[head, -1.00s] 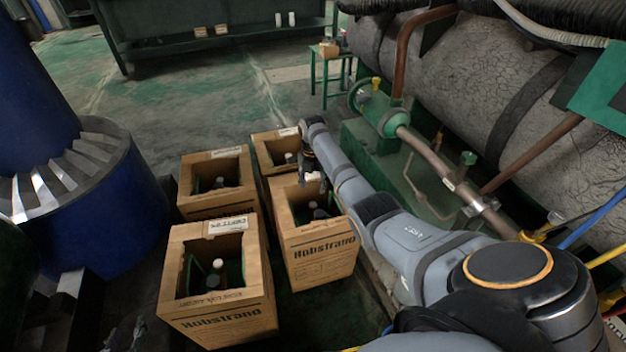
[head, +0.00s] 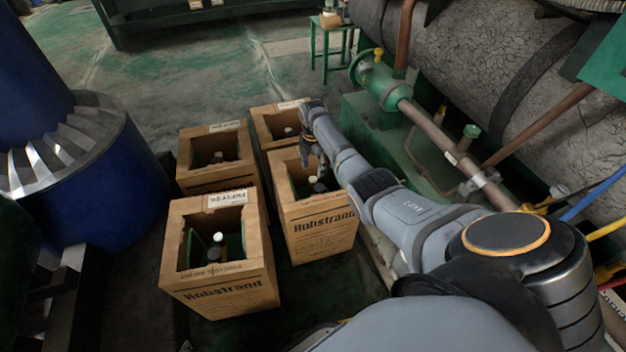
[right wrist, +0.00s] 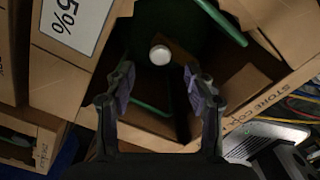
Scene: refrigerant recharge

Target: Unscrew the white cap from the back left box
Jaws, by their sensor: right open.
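The back left box (head: 187,180) is an open brown carton with a white label on its far rim. A bottle with a pale cap (head: 218,155) stands inside, small and shadowed. My right gripper (head: 321,170) is over the front right box (head: 320,238), not the back left one. In the right wrist view my right gripper (right wrist: 160,85) is open and empty. A round white cap (right wrist: 160,54) lies a little beyond its fingertips, between their lines and apart from them. The bottle under that cap is mostly dark. My left gripper is out of view.
The front left box (head: 235,292) also holds a white-capped bottle (head: 218,238). The back right box (head: 262,118) is partly behind my right arm. Carton walls surround each bottle.

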